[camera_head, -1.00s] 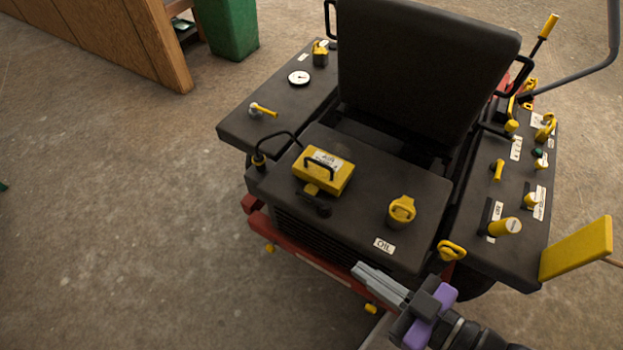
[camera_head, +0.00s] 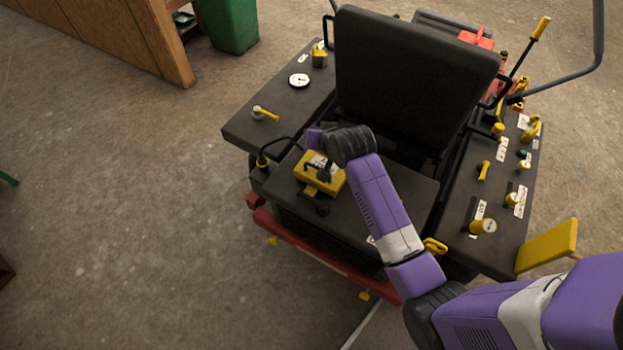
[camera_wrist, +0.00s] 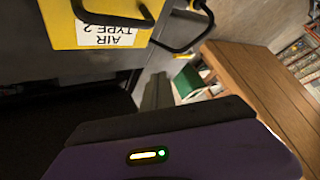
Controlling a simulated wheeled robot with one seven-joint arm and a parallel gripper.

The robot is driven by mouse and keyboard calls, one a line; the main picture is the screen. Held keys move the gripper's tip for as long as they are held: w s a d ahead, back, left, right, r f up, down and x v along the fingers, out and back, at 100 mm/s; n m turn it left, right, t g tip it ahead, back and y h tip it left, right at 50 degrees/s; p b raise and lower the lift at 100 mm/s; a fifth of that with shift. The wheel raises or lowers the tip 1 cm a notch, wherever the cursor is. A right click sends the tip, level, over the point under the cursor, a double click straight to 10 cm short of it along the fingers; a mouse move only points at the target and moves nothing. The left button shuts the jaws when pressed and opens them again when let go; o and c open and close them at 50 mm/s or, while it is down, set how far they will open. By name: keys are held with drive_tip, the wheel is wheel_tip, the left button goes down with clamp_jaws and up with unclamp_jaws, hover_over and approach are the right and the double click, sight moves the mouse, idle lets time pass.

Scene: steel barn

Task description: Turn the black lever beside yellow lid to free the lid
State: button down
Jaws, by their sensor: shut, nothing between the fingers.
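The yellow lid (camera_head: 309,178) sits on the front deck of the machine and has a white label and a black handle. The black lever (camera_head: 318,207) lies at its front edge, with a small yellow block between them. In the wrist view the lid (camera_wrist: 62,28) is at the upper left, its label reading AIR TYPE 2 upside down; I cannot make out the lever there. My gripper (camera_wrist: 157,90) is shut and empty, its grey fingers pointing past the side of the lid. In the head view my wrist is above the lid's back edge and hides the fingertips.
A black hose (camera_head: 284,141) arches beside the lid; it also shows close to my fingers in the wrist view (camera_wrist: 193,38). The upright black seat back (camera_head: 410,75) stands behind. A gauge and yellow knob are on the left panel. Open floor lies left and in front.

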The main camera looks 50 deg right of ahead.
sight(310, 194)
drive_tip(key=shift+w+d+f+m+g+y, duration=0.15)
drive_tip(key=shift+w+m+g+y, duration=0.1)
drive_tip(key=shift+m+g, duration=0.2)
drive_tip(key=shift+w+d+r+m+g+y, duration=0.15)
drive_tip(key=shift+w+m+g+y, duration=0.1)
drive_tip(key=shift+m+g, duration=0.15)
drive_tip(key=a+m+g+y, duration=0.1)
drive_tip(key=s+f+m+g+y+p, duration=0.1)
drive_tip(key=g, duration=0.1)
drive_tip(key=shift+s+a+g, duration=0.25)
drive_tip(key=shift+s+a, duration=0.05)
drive_tip(key=shift+a, duration=0.1)
drive_tip(key=s+a+r+m+g+y, duration=0.1)
drive_tip(key=s+a+m+g+y, duration=0.1)
drive_tip(key=s+a+g+y, duration=0.1)
drive_tip(key=shift+s+a+g+p, duration=0.3)
drive_tip(key=shift+s+a, duration=0.25)
drive_tip(key=shift+s, duration=0.25)
drive_tip(key=f, duration=0.3)
drive_tip(key=a+f, duration=0.1)
drive_tip(key=f, duration=0.2)
drive_tip(key=a+f, duration=0.1)
drive_tip(key=f, duration=0.2)
drive_tip(key=shift+s+a+f+p, duration=0.15)
drive_tip(key=shift+s+f+p, duration=0.1)
drive_tip(key=shift+f+p, duration=0.1)
